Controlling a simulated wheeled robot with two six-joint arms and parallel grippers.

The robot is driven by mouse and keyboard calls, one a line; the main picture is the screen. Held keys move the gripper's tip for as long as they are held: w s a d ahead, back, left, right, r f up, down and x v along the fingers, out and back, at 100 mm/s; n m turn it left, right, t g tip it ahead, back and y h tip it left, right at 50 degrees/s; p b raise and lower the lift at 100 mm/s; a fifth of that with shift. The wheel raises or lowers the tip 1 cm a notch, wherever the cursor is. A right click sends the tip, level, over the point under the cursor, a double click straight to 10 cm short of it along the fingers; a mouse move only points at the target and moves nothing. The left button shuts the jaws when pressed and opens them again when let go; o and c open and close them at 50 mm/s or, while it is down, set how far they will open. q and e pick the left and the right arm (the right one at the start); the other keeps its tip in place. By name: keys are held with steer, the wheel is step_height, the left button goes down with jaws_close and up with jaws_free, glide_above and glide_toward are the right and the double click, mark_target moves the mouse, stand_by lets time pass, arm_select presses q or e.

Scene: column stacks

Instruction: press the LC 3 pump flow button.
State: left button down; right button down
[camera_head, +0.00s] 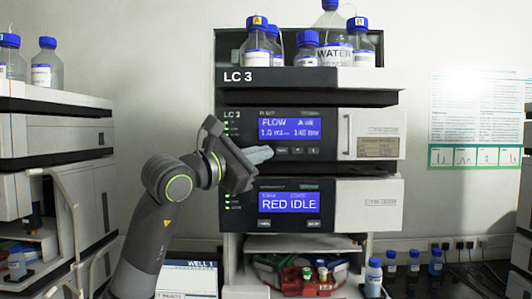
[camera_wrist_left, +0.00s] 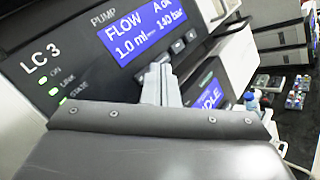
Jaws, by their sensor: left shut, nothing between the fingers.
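The LC 3 pump module (camera_head: 243,130) has a blue screen (camera_head: 290,128) reading FLOW 1.0 ml and 140 bar. A row of small dark buttons sits below it, with the leftmost visible one, its label too small to read (camera_head: 282,150), just right of my fingertips. My left gripper (camera_head: 268,153) is shut and empty, pointing right along the panel under the screen. In the left wrist view the closed fingers (camera_wrist_left: 160,72) reach the screen's lower edge, beside the buttons (camera_wrist_left: 178,47). The fingers may hide part of the button row. I cannot tell whether they touch the panel. My right gripper is not in view.
Below the pump is a module with a RED IDLE screen (camera_head: 290,202). Blue-capped bottles (camera_head: 257,42) stand on top of the stack. Another stack (camera_head: 50,160) is at the left. An open bay with colored vials (camera_head: 308,275) is at the bottom.

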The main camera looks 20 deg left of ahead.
arm_select(q)
steer(key=s+b, duration=0.1)
steer(key=s, duration=0.1)
steer(key=s+d+b, duration=0.1)
steer(key=s, duration=0.1)
steer(key=shift+s+d, duration=0.2)
steer(key=shift+s, duration=0.2)
stand_by(0.6)
